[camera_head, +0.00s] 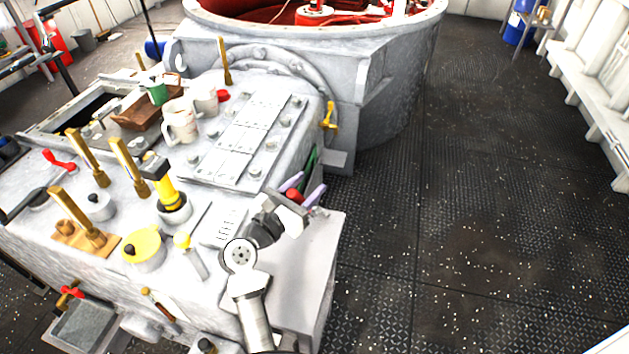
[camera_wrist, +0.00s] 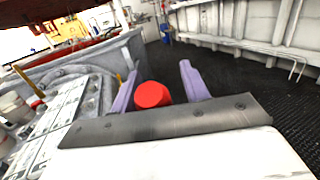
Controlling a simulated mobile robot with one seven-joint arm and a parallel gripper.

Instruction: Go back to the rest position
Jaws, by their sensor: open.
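My gripper (camera_head: 311,181) is at the right edge of the grey machine housing in the head view, with its two purple fingers spread apart. The wrist view also shows my gripper (camera_wrist: 158,68), with the fingers pointing away toward the floor and wall. A red round piece (camera_head: 293,196) lies between the fingers, close to the palm; it also shows in the wrist view (camera_wrist: 152,95). I cannot tell whether it is part of the gripper or a separate thing. The fingers do not look closed on it.
The housing carries two mugs (camera_head: 181,122), a brown tray (camera_head: 138,112), a yellow-topped knob (camera_head: 143,247) and several upright brass handles (camera_head: 128,166). A large round drum (camera_head: 395,80) stands behind. The dark riveted floor (camera_head: 470,200) on the right is clear.

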